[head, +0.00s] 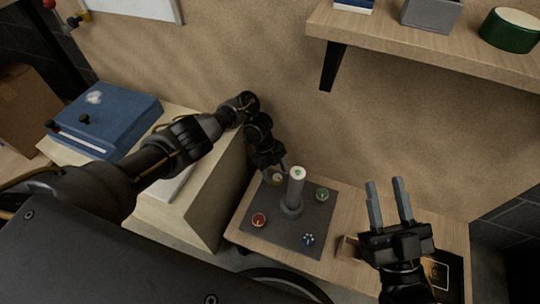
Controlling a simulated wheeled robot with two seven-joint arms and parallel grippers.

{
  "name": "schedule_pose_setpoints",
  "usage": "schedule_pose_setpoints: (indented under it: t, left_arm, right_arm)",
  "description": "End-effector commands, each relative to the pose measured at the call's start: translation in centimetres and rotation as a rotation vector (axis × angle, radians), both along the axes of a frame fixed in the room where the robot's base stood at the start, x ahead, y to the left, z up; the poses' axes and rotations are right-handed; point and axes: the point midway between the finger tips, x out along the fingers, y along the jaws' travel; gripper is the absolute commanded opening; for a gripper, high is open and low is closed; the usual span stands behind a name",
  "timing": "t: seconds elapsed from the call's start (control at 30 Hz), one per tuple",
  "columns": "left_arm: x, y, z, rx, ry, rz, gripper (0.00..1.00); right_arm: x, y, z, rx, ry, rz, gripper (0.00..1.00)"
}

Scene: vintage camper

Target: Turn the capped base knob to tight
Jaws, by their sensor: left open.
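A dark grey mat (275,240) on a wooden table carries an upright grey post (295,193) with a white top and green mark. Around the post are a red knob (259,220), a blue-and-white knob (308,239), a green knob (321,194) and a yellowish knob (277,180). I cannot tell which one is the capped base knob. My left gripper (273,174) is open, pointing down over the yellowish knob and partly hiding it; I cannot tell whether they touch. My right gripper (388,190) is open and empty, fingers up, right of the mat.
A wooden shelf (430,45) with a grey box (431,12) and green round tin (510,30) hangs above. A cream cabinet (215,190) stands left of the table, bearing a blue case (110,115). A small brown box (347,247) lies near my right gripper.

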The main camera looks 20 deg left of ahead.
Motion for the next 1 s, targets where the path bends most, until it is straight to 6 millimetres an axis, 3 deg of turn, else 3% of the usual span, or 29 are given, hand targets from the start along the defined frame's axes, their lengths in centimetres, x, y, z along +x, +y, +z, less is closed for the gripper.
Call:
schedule_pose_setpoints:
  t: [0.03, 0.27, 0.6, 0.8, 1.0]
  left_arm:
    - [0.2, 0.3, 1.2, 0.000, -0.001, 0.000, 0.58]
    - [0.7, 1.3, 3.9, 0.001, -0.003, 0.001, 0.58]
    - [1.3, 2.5, 7.0, 0.001, -0.002, 0.000, 0.58]
    - [1.4, 2.9, 7.9, 0.000, -0.001, 0.000, 0.58]
    - [1.5, 3.1, 8.3, 0.001, -0.001, 0.000, 0.58]
  right_arm:
    - [0.0, 0.4, -0.1, -0.031, 0.055, 0.010, 0.36]
    - [0.9, 0.3, -4.5, -0.187, 0.345, -0.015, 0.36]
    - [0.9, -4.1, -11.7, -0.362, 0.785, -0.137, 0.36]
    - [-0.3, -6.2, -14.3, -0.419, 0.963, -0.178, 0.36]
    - [-1.0, -7.1, -15.4, -0.441, 1.040, -0.196, 0.36]
